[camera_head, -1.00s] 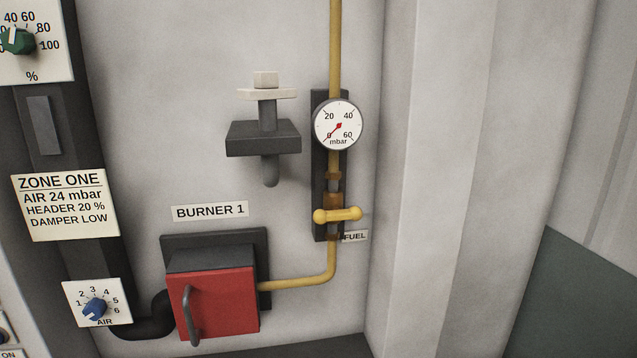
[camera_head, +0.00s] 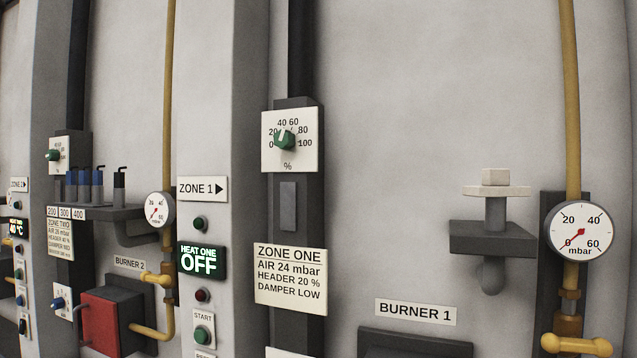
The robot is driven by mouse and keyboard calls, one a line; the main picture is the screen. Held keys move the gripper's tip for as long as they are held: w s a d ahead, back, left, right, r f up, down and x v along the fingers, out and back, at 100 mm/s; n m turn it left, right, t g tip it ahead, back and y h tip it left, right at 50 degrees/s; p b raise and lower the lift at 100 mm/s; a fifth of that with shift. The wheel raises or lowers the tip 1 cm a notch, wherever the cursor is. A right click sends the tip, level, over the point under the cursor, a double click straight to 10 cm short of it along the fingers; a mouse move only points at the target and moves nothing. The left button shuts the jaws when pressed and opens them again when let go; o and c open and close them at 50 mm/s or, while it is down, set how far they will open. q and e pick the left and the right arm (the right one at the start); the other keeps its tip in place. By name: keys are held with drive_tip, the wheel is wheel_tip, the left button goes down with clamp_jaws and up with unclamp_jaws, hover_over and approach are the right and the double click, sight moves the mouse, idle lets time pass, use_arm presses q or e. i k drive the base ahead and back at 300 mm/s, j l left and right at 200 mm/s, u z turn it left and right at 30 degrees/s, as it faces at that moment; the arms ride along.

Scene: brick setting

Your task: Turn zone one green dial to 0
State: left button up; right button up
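The zone one green dial (camera_head: 286,141) sits on a white scale plate (camera_head: 290,163) marked 0 to 100 and %. The plate is on a dark vertical duct left of the picture's middle. The dial's white pointer mark leans up and left, roughly between 20 and 40; the exact reading is hard to tell. Neither of my grippers is in view, and nothing touches the dial.
Below the dial are a grey slider plate (camera_head: 289,206) and the ZONE ONE card (camera_head: 290,280). To its left, a button column has a lit HEAT ONE OFF display (camera_head: 202,262). A bracket (camera_head: 492,238) and pressure gauge (camera_head: 580,231) project at right.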

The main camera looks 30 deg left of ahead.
sight(284, 139)
drive_tip(key=u, duration=1.1)
